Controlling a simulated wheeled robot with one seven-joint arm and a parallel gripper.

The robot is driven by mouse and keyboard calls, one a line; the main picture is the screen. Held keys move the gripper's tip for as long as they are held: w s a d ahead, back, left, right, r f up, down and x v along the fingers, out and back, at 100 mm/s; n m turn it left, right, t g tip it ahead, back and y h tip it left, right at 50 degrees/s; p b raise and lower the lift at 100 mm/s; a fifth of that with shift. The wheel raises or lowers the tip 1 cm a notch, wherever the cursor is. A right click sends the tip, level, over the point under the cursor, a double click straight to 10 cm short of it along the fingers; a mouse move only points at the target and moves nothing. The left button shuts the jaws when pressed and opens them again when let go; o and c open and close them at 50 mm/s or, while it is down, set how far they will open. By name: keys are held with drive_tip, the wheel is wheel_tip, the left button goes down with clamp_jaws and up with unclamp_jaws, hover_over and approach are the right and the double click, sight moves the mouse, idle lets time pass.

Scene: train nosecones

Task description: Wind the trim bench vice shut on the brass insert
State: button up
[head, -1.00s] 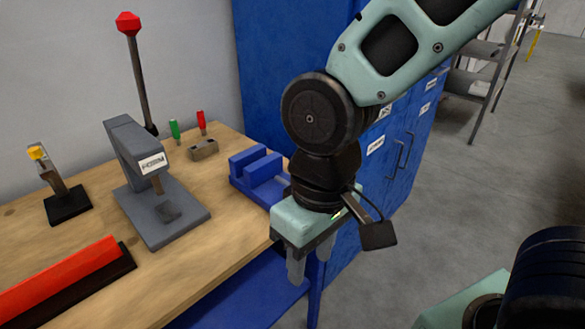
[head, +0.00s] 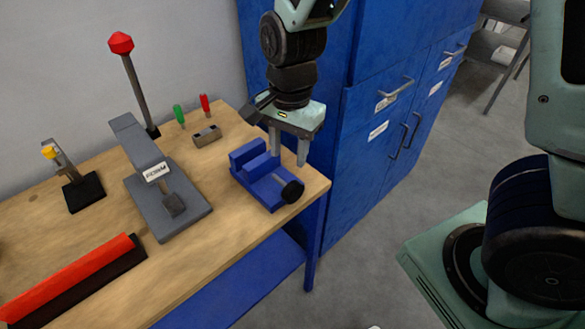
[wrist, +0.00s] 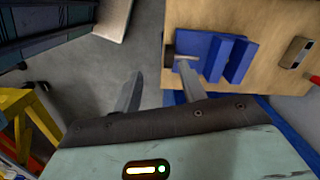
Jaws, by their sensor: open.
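The blue trim bench vice (head: 252,181) sits at the right end of the wooden bench, with a round black knob (head: 292,190) on a grey screw at its near right end. It also shows in the wrist view (wrist: 212,52), with a gap between its blue jaw blocks. I cannot make out a brass insert in that gap. My gripper (head: 289,158) points down, open and empty, at the vice's far right side and apparently above it. In the wrist view, one finger of my gripper (wrist: 158,72) overlaps the vice near the knob (wrist: 169,56); the other is over the floor.
A grey press (head: 160,190) with a red-topped lever stands left of the vice. A small block (head: 207,136) and green and red-handled tools are behind. A red bar (head: 70,280) lies front left. Blue cabinets (head: 375,110) stand close behind my gripper.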

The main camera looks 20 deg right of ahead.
sight(293, 184)
drive_tip(key=w+d+r+m+p, duration=0.1)
drive_tip(key=w+d+m+p, duration=0.1)
drive_tip(key=w+d+m, duration=0.1)
drive_tip(key=shift+h, duration=0.3)
drive_tip(key=f, duration=0.5)
drive_tip(key=f+p, duration=0.1)
drive_tip(key=f, duration=1.1)
drive_tip(key=shift+w+a+p, duration=0.15)
drive_tip(key=shift+a+p, duration=0.15)
drive_tip(key=shift+p, duration=0.05)
drive_tip(key=shift+c, duration=0.3)
clamp_jaws()
